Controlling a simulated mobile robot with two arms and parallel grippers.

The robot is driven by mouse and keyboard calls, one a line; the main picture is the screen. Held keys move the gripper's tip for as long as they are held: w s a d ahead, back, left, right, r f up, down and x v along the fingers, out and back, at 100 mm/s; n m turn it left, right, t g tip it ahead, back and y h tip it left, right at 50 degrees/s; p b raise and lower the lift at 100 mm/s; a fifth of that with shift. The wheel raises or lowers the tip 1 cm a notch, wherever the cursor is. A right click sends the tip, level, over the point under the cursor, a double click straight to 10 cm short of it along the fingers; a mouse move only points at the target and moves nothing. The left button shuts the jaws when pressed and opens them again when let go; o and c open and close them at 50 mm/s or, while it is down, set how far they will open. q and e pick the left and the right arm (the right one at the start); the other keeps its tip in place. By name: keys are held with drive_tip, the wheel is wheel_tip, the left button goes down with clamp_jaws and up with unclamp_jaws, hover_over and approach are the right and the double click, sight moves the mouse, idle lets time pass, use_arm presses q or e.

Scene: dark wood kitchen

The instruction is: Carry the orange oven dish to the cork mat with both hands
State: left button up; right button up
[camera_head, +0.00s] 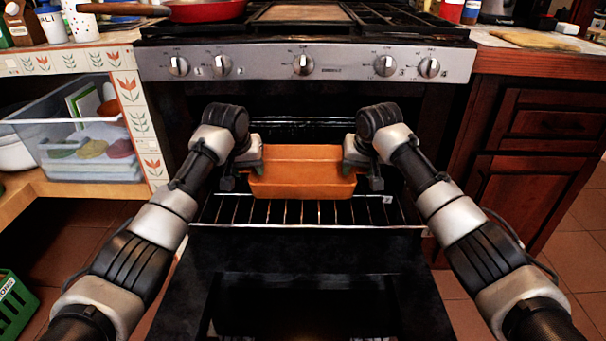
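The orange oven dish (302,177) is in the open oven, level, over the front part of the wire rack (300,212). I cannot tell if its base touches the rack. My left gripper (254,162) is at the dish's left end and appears shut on it. My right gripper (352,160) is at the right end and appears shut on it too. The fingertips are partly hidden by the hands and the dish. A flat tan piece (535,40) lies on the right counter; I cannot tell if it is the cork mat.
The oven door (300,265) hangs open below the rack. The stove's knob panel (340,63) is above the dish, and a red pan (205,10) is on the cooktop. Shelves with a clear plastic bin (85,145) stand left; a wooden cabinet (540,150) stands right.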

use_arm(q)
clamp_jaws()
use_arm(e)
clamp_jaws()
use_arm(q)
drive_tip(key=shift+r, duration=0.25)
use_arm(e)
drive_tip(key=shift+r, duration=0.25)
